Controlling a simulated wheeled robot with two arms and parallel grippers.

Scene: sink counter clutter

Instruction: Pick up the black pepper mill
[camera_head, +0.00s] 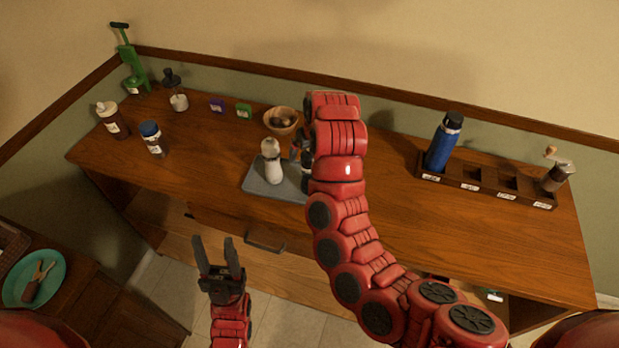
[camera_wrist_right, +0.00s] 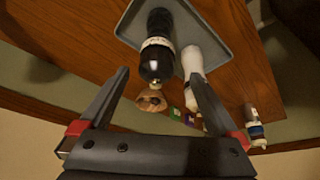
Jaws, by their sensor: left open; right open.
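The black pepper mill (camera_wrist_right: 158,45), a dark body with a white label band and a small metal tip, stands on the grey tray (camera_wrist_right: 222,12) in the right wrist view. It is between the spread fingers of my right gripper (camera_wrist_right: 158,76), which is open; I cannot tell whether they touch it. In the head view my right arm hides most of the mill, above the right part of the tray (camera_head: 262,190). A white mill (camera_head: 271,163) stands beside it on the tray. My left gripper (camera_head: 214,243) is open and empty, in front of the counter.
A wooden bowl (camera_head: 281,120) stands behind the tray. A rack (camera_head: 485,184) at right holds a blue bottle (camera_head: 442,145) and a crank grinder (camera_head: 556,178). Several bottles stand at left, including a blue-capped one (camera_head: 152,140). The counter's front right is clear.

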